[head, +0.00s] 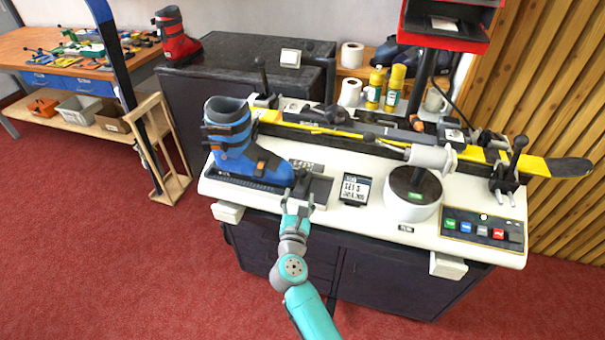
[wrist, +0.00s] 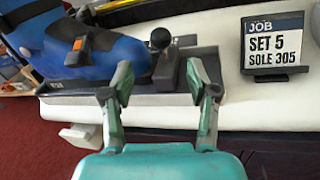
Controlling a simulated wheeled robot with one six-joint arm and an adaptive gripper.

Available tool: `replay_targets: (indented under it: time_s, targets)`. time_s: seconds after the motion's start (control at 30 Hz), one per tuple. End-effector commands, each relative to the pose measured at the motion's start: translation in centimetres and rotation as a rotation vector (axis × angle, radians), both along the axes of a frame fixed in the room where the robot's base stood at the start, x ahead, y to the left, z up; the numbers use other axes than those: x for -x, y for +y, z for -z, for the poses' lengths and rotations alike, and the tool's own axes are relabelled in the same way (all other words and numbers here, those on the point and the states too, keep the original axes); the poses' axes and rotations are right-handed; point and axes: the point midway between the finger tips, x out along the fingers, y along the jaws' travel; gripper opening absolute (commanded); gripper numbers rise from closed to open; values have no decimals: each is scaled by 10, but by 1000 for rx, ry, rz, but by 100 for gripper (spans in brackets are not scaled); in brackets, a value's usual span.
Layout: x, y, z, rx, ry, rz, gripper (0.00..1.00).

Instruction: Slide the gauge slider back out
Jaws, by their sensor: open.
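The gauge slider (wrist: 167,68) is a dark block with a round black knob (wrist: 160,39) on the sole gauge (wrist: 209,63), a dark track with a light edge. It stands just right of the toe of the blue boot (head: 237,142), which rests on the gauge; I cannot tell whether they touch. The boot's toe also shows in the wrist view (wrist: 110,58). My gripper (wrist: 160,92) is open and empty, its two fingers apart in front of the slider and apparently not touching it. In the head view my gripper (head: 300,196) partly hides the slider.
A job card (head: 355,190) reading SET 5, SOLE 305 stands right of the gauge. A white round device (head: 411,203) and a button panel (head: 482,230) are farther right. A yellow and black ski (head: 535,165) lies clamped along the back. The bench front edge is clear.

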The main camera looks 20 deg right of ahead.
Motion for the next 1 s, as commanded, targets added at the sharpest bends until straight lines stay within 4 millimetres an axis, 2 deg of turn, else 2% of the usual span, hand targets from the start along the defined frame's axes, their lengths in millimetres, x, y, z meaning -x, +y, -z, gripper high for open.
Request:
replay_targets:
  time_s: [0.17,0.4,0.6,0.8,1.0]
  targets:
    - [-19,-8,0,0,0,3,59]
    - [-58,-24,0,3,1,3,59]
    - [-84,-33,0,4,1,2,59]
    - [-96,-38,0,4,2,1,59]
    - [-98,-38,1,4,2,1,59]
